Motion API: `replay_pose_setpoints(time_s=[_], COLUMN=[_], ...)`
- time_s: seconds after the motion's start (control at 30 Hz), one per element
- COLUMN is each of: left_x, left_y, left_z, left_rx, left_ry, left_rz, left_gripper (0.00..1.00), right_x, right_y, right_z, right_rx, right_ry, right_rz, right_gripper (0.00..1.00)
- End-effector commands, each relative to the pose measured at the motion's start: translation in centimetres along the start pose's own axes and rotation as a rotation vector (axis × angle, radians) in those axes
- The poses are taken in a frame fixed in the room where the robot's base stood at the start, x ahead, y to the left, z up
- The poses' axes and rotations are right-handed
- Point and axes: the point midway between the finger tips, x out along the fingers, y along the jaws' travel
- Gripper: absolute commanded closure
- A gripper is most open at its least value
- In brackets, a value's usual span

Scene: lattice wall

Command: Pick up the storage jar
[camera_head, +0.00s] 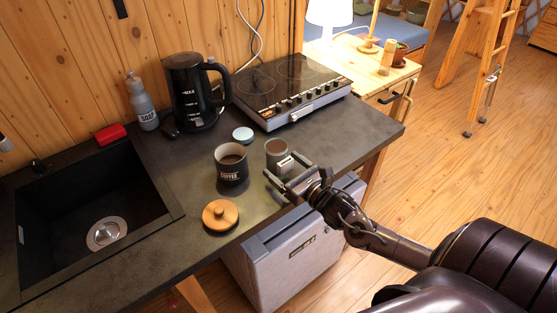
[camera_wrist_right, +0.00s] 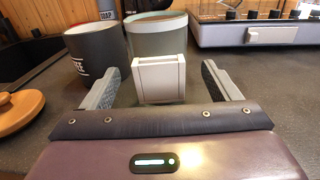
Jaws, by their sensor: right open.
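A dark jar lettered COFFEE (camera_head: 231,174), which I take as the storage jar, stands upright and open on the counter, with brown contents. It also shows at the upper left of the right wrist view (camera_wrist_right: 96,52). A round wooden lid (camera_head: 220,215) lies on the counter in front of it. My right gripper (camera_head: 283,168) is open, right of the jar and in front of a grey-green cup (camera_head: 277,147). In the right wrist view, a small white block-like piece (camera_wrist_right: 160,80) shows between the open fingers, before the cup; I cannot tell whether they join. My left gripper is out of view.
A black sink (camera_head: 60,215) lies at left. A soap bottle (camera_head: 142,103), black kettle (camera_head: 192,95) and hob (camera_head: 290,90) stand at the back. A small light-blue item (camera_head: 243,134) sits behind the jar. A grey cabinet (camera_head: 290,255) stands below the counter's front edge.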

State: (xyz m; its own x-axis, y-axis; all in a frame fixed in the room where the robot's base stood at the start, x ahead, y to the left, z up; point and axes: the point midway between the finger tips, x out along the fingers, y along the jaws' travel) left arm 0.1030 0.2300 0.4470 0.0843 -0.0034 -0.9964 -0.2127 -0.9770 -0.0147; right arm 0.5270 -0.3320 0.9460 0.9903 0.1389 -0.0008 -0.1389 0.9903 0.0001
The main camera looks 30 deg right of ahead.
Motion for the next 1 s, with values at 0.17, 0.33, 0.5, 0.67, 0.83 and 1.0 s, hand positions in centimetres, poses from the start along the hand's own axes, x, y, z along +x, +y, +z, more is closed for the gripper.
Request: replay_pose_setpoints(time_s=[0.17,0.33,0.5,0.67,0.83,1.0], left_x=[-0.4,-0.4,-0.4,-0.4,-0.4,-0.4], left_y=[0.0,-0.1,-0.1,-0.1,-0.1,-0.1], left_z=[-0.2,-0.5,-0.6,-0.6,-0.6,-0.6], left_rx=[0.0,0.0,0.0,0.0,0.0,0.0], left_ry=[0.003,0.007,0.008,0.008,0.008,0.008], left_rz=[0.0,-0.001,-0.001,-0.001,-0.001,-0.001], left_gripper=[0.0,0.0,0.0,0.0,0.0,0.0], right_x=[1.6,1.8,1.8,1.8,1.8,1.8], right_y=[0.0,0.0,0.0,0.0,0.0,0.0], right_z=[0.1,0.0,0.0,0.0,0.1,0.1], right_rx=[0.0,0.0,0.0,0.0,0.0,0.0], right_ry=[-0.001,0.0,0.0,0.0,-0.003,-0.003], right_rz=[0.0,0.001,0.0,0.0,0.0,0.0], right_gripper=[0.17,0.17,0.27,0.47,0.68,0.68])
